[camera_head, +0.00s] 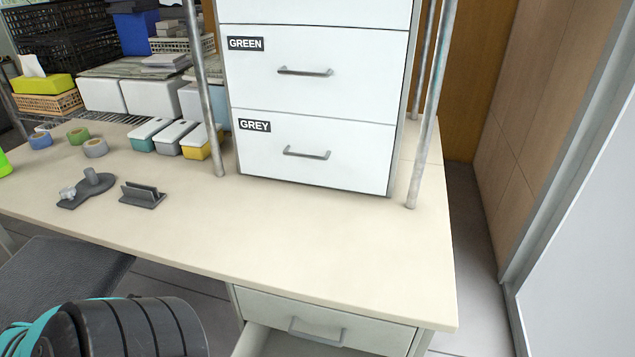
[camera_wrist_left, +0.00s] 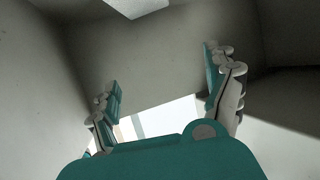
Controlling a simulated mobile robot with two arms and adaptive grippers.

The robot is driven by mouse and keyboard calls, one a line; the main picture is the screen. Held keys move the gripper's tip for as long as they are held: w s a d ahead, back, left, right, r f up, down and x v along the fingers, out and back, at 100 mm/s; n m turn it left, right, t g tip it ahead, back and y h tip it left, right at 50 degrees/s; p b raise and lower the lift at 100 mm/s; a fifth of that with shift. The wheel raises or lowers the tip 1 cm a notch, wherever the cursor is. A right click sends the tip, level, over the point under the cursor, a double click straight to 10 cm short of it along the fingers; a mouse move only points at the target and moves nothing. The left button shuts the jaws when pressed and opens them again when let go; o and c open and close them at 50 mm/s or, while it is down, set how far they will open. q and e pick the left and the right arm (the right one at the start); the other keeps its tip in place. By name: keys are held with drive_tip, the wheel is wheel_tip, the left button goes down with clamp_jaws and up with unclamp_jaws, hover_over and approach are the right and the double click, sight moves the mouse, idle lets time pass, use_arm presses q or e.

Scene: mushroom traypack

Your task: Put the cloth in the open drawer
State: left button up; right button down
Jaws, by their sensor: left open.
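My left gripper (camera_wrist_left: 161,66) shows in the left wrist view with its two teal and grey fingers spread apart and nothing between them. Pale grey surfaces surround it there, with a shadowed corner at the right; I cannot tell for certain what they belong to. In the head view, an open drawer (camera_head: 250,341) juts out at the bottom edge, below a shut drawer front (camera_head: 350,326) under the table. Most of the open drawer is cut off by the frame. I cannot make out the cloth in either view. My right gripper is not in view.
The cream table (camera_head: 330,235) has a clear front area. A white cabinet (camera_head: 310,100) with GREEN and GREY drawers, both shut, stands on it between metal posts. Lidded boxes (camera_head: 177,137), tape rolls (camera_head: 95,148) and a dark holder (camera_head: 142,196) lie left. A dark seat (camera_head: 60,275) is below.

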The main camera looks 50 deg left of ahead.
use_arm(q)
drive_tip(key=shift+p+v, duration=0.45)
drive_tip(key=shift+v, duration=1.7)
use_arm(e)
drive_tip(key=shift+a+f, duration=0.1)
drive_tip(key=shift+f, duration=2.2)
